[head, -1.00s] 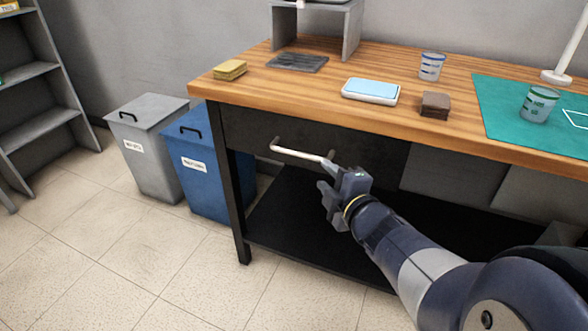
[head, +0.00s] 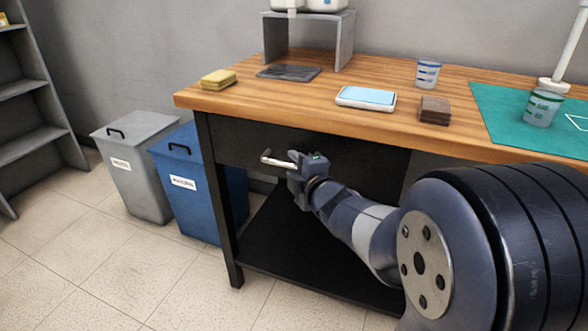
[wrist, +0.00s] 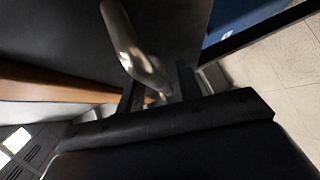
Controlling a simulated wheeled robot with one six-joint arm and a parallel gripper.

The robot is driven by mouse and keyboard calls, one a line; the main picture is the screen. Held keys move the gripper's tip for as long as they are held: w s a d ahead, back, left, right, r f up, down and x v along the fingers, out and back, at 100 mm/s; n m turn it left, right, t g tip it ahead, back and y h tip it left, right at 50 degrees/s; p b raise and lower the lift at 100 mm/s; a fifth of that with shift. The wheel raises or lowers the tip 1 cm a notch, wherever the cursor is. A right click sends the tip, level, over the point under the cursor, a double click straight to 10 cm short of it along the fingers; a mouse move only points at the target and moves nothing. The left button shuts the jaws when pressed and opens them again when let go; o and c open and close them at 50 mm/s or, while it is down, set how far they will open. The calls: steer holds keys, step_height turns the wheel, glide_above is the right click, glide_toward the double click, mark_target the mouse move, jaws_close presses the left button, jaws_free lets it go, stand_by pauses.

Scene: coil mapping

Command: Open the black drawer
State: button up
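The black drawer (head: 235,143) sits under the wooden top of the workbench, its front looking flush with the frame. Its pale metal bar handle (head: 274,159) runs across the front; the right part is hidden behind my gripper (head: 296,164). In the wrist view the handle (wrist: 132,45) runs down between the two dark fingers of my gripper (wrist: 160,90), which stand apart on either side of it. I see no clear grip on the bar; whether a finger touches it cannot be told.
The workbench top (head: 330,117) carries a sponge (head: 218,79), a dark mat, a blue-topped device (head: 366,97), brown blocks (head: 435,110) and beakers. Grey (head: 140,170) and blue (head: 200,190) bins stand left. Floor (head: 110,270) in front is clear.

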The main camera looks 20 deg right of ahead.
steer(key=shift+w, duration=0.15)
steer(key=shift+c, duration=0.2)
jaws_close()
stand_by(0.3)
